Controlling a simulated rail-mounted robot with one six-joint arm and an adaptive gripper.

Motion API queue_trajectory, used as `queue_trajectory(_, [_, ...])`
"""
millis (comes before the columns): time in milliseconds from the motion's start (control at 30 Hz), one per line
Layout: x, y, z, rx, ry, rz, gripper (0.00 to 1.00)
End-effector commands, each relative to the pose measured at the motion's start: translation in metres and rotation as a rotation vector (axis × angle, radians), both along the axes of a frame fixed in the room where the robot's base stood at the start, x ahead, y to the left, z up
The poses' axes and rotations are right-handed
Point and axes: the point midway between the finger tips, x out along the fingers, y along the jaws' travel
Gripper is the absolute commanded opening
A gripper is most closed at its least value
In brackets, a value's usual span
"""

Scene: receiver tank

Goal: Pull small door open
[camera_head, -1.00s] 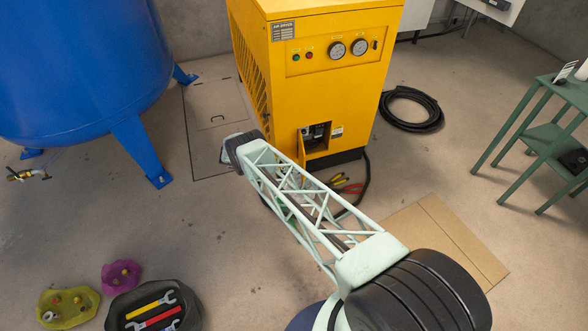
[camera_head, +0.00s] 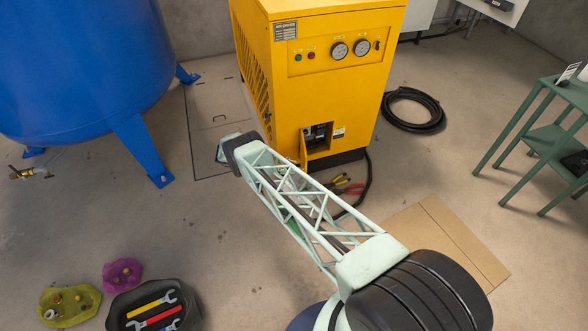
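The small door (camera_head: 303,148) is a narrow yellow panel low on the front of the yellow air dryer (camera_head: 285,100). It stands swung out to the left of its opening, seen nearly edge-on. The dark compartment (camera_head: 318,135) behind it is exposed and shows small fittings inside. My pale green lattice arm reaches from the lower right toward the dryer, and its dark far joint is left of the door. I cannot tell whether anything touches the door.
Pliers (camera_head: 345,184) lie on the floor before the dryer, close to my arm. A black hose coil (camera_head: 413,110) lies to the right. A blue tank (camera_head: 80,70) stands left, a green table (camera_head: 540,135) right. A black tool tray (camera_head: 118,305) is at lower left.

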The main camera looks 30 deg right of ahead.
Motion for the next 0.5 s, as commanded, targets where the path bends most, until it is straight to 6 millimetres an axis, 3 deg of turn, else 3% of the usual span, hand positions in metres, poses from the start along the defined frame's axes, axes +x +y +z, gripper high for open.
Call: queue_trajectory(500, [0.027,0.062,0.027,0.0,-0.001,0.002,0.27])
